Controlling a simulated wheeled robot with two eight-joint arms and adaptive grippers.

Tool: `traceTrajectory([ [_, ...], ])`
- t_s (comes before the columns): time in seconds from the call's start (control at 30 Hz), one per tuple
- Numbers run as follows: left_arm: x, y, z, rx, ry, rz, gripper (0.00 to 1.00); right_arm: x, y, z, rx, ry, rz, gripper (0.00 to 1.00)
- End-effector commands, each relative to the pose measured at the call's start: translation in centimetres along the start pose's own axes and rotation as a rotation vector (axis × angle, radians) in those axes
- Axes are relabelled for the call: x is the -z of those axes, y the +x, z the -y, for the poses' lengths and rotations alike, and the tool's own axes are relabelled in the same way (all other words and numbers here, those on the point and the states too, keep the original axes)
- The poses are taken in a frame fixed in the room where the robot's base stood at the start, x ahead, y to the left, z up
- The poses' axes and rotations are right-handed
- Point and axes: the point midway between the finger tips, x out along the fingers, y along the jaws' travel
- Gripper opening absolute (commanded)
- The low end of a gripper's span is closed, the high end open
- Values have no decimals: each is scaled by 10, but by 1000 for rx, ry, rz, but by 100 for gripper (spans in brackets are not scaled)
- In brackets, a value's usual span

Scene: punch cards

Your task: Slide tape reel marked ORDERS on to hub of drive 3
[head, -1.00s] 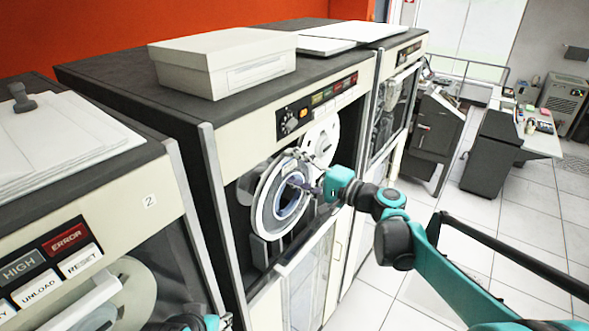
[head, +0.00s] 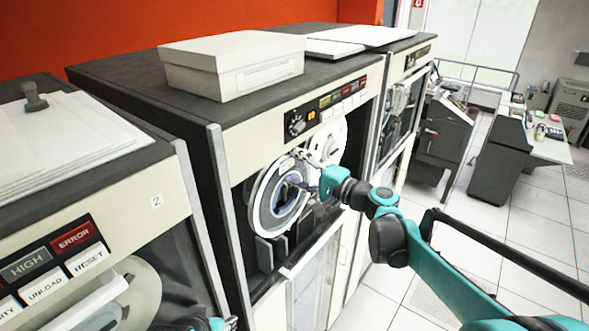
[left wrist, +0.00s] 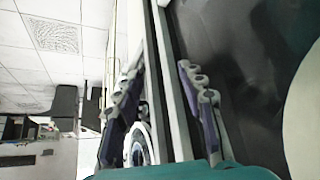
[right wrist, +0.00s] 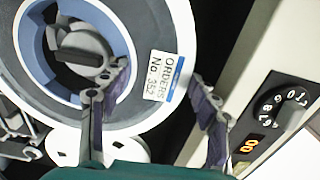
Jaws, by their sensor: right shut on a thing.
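In the head view the reel (head: 259,208) is upright at the front bay of the middle drive (head: 262,142). A dark grey hub (right wrist: 78,48) shows through the reel's centre; how far it enters is hidden. My left gripper (left wrist: 160,110) is open and empty beside the drive fronts.
Another pale reel (head: 334,138) sits at the upper right of the same bay. The knob and button panel (head: 297,125) is above it. Drive 2 (head: 165,232) stands at the left. A lidded box (head: 230,68) lies on top.

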Motion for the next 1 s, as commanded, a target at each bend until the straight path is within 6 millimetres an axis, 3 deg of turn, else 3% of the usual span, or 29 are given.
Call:
traceTrajectory([
  [1.0, -2, 3, 0, 0, 0, 0, 40, 0, 34, 1, 1, 1, 0, 4],
])
